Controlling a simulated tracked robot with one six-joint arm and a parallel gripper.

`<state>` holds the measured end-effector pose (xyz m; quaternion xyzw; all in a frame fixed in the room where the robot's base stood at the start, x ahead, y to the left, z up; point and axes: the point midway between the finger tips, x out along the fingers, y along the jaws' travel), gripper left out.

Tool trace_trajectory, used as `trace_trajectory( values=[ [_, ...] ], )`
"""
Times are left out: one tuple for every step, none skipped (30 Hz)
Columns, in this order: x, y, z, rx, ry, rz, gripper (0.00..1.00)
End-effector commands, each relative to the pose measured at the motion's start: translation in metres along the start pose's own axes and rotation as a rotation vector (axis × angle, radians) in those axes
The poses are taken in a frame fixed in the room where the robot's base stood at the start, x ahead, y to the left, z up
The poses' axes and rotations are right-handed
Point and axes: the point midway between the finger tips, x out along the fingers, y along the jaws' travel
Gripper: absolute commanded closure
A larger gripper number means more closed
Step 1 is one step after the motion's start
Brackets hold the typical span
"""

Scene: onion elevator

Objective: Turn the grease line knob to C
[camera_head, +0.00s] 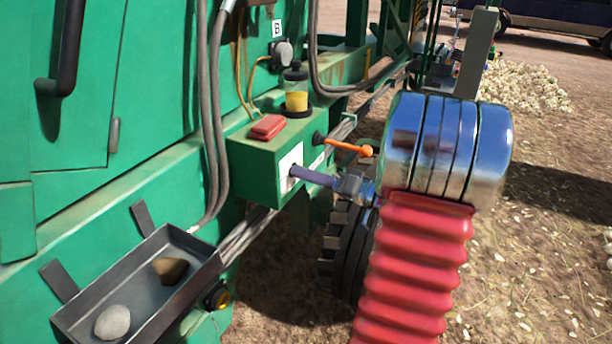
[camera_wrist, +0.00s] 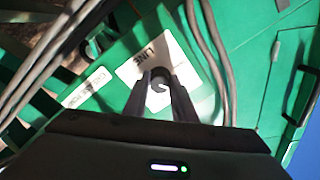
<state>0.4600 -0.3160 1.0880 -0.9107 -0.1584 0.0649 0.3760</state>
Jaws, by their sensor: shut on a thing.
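The grease line plate (camera_wrist: 131,73) is white, with the word LINE readable in the wrist view. It also shows on the green box (camera_head: 258,165) in the head view, at its right face. My gripper (camera_wrist: 160,76) reaches to this plate and is shut on the small dark knob (camera_wrist: 160,73) there. The fingers cover most of the knob, so its pointer cannot be read. In the head view my gripper (camera_head: 294,172) meets the plate from the right, and the knob is hidden.
An orange lever (camera_head: 345,147) sticks out just above my gripper. A red block (camera_head: 268,127) and a yellow grease jar (camera_head: 296,93) sit on the box. Grey hoses (camera_head: 213,120) hang left. A tray (camera_head: 140,275) with stones is lower left. Open ground lies right.

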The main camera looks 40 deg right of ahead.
Motion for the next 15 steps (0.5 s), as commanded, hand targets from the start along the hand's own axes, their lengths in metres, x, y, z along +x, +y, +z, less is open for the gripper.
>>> trace_trajectory(
  values=[
    [-0.0002, 0.0008, 0.0001, 0.001, 0.000, 0.002, 0.88],
    [-0.0002, 0.0009, 0.0001, 0.001, 0.000, 0.002, 0.90],
    [-0.0002, 0.0009, 0.0001, 0.001, 0.000, 0.003, 0.93],
    [-0.0002, 0.0010, 0.0002, 0.001, 0.000, 0.003, 0.95],
    [-0.0002, 0.0010, 0.0002, 0.001, 0.000, 0.003, 0.97],
    [-0.0002, 0.0011, 0.0002, 0.001, 0.000, 0.003, 0.98],
    [-0.0002, 0.0011, 0.0002, 0.001, 0.000, 0.003, 0.98],
    [-0.0002, 0.0012, 0.0002, 0.002, 0.000, 0.003, 0.98],
    [-0.0002, 0.0012, 0.0002, 0.003, 0.000, 0.003, 0.98],
    [-0.0002, 0.0012, 0.0002, 0.005, 0.000, 0.003, 0.98],
    [-0.0002, 0.0013, 0.0002, 0.008, 0.000, 0.003, 0.98],
    [-0.0002, 0.0013, 0.0003, 0.012, 0.000, 0.003, 0.98],
    [-0.0002, 0.0013, 0.0003, 0.016, 0.000, 0.004, 0.98],
    [-0.0002, 0.0014, 0.0003, 0.022, 0.000, 0.004, 0.98],
    [-0.0002, 0.0014, 0.0003, 0.030, 0.000, 0.004, 0.98]
  ],
)
